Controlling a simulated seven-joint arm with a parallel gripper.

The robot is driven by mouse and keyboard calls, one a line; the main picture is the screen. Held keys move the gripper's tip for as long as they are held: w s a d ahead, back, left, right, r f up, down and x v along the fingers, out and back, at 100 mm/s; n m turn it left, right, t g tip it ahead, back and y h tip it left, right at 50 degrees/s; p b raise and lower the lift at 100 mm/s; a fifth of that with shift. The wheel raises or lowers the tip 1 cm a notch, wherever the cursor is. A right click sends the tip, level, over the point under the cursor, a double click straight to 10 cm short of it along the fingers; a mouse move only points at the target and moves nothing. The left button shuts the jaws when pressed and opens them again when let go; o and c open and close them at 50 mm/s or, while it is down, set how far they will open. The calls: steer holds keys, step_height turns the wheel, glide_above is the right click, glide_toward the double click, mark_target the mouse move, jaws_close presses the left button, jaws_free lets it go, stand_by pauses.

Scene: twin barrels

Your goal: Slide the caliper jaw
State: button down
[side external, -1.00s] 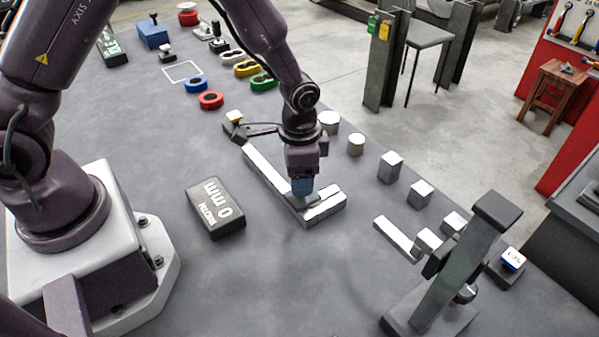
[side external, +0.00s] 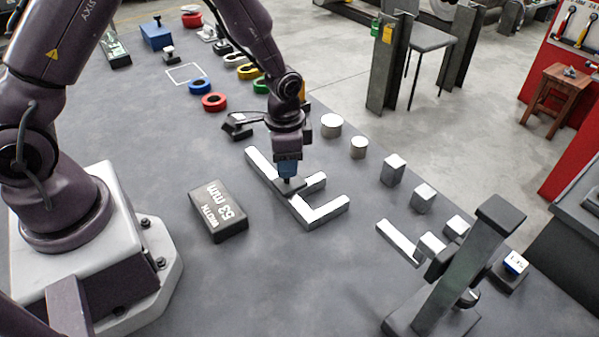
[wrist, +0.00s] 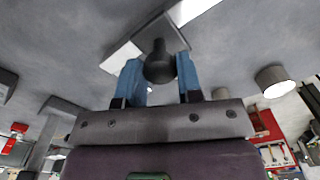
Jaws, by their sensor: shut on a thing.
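The silver caliper (side external: 308,213) lies on the grey table in the side view, its fixed jaw at the near end. The sliding jaw (side external: 314,182) stands apart from the fixed jaw, with a clear gap between them. My gripper (side external: 287,178) is over the sliding jaw's carriage and shut on its dark knob. In the wrist view, the blue fingers of my gripper (wrist: 160,80) stand on both sides of the round dark knob (wrist: 159,62). The black readout box (side external: 219,210) left of the caliper shows "53 mm".
Metal blocks and cylinders (side external: 394,169) stand in a row right of the caliper. A dark upright gauge stand (side external: 462,262) is at the near right. Coloured rings (side external: 214,102) lie farther back. The table between the readout and the near edge is clear.

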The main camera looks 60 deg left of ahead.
steer(key=a, duration=0.3)
steer(key=c, duration=0.8)
jaws_free()
steer(key=shift+r, duration=0.1)
step_height(320, 180, up, 13)
steer(key=shift+f, duration=0.1)
